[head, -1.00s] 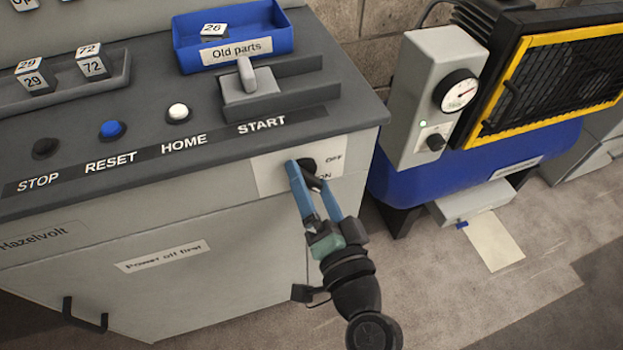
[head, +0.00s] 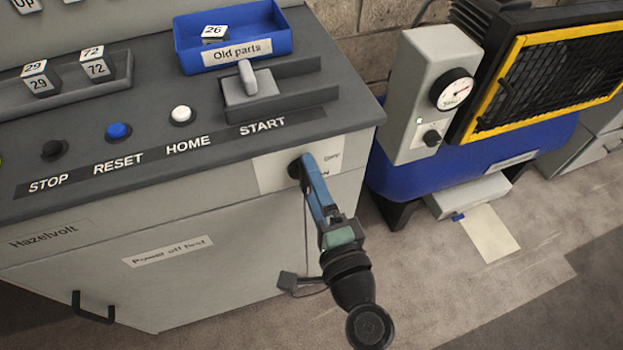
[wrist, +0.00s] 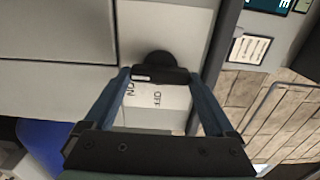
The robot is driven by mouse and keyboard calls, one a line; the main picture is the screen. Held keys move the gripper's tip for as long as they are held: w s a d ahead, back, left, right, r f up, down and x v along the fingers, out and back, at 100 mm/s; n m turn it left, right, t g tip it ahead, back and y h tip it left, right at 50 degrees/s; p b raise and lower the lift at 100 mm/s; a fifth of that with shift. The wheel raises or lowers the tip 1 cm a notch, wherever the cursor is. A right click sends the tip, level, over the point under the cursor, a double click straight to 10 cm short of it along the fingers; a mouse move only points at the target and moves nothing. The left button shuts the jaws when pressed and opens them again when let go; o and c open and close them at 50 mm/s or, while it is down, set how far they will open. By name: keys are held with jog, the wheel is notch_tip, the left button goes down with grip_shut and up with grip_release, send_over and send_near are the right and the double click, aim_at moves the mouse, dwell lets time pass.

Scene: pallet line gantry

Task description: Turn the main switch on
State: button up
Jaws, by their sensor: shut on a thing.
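The main switch is a black rotary knob (head: 294,169) on a pale plate (head: 268,178) on the cabinet's front face, below the START label. The knob also shows in the wrist view (wrist: 160,68), with its grip bar lying across between my fingers. The plate's ON and OFF markings show there, ON to the left of OFF. A pale mark is on the bar's left part, on the ON side. My gripper (head: 304,163) is shut on the knob; its fingers (wrist: 161,76) hold both ends of the bar. In the head view the fingers partly hide the knob and the ON marking.
Above the switch, the sloping console has a grey lever (head: 247,80), STOP, RESET and HOME buttons, and a blue Old parts bin (head: 235,38). A blue machine with a gauge box (head: 425,100) stands to the right. A cabinet handle (head: 92,310) sticks out at lower left.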

dwell(0.4)
jog(key=o, duration=1.1)
jog(key=shift+c, duration=0.2)
jog(key=b+v, duration=0.1)
jog(key=v, duration=1.2)
jog(key=shift+b, duration=0.4)
